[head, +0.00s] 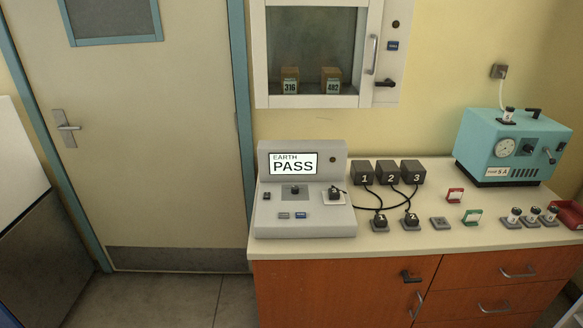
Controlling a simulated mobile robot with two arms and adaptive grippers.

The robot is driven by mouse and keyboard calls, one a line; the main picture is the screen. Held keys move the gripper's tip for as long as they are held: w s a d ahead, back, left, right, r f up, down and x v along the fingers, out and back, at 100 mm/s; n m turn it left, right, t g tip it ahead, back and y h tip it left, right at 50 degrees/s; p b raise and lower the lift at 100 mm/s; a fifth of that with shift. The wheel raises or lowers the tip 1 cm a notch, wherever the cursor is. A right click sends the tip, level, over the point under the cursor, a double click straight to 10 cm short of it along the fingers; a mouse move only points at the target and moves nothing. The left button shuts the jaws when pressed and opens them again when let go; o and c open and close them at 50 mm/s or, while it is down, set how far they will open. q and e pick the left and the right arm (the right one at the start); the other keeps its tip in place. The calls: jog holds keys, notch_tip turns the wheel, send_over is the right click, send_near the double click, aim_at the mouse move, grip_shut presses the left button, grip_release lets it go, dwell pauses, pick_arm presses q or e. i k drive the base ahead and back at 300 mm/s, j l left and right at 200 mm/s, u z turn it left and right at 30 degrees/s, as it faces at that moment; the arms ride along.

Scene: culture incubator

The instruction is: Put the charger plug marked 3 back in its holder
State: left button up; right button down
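A dark plug (334,193) sits on the socket at the right of the grey tester (270,220), whose screen reads EARTH PASS. A black cable runs from it toward the charger boxes; its mark is too small to read. The charger box marked 3 (413,172) stands at the right of the boxes marked 1 (364,173) and 2 (388,173). Two dark plugs (380,221) (411,218) sit in the left and middle holders in front. The right holder (439,223) is empty. Neither of my grippers is in view.
A teal device (510,148) stands at the back right of the counter (430,243). Small red (455,195) and green (471,217) signs, several white-topped plugs (532,215) and a red tray (570,213) are at the right. A wall cabinet (325,50) hangs above.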

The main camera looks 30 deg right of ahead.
aim_at(333, 193)
jog(key=z, duration=1.3)
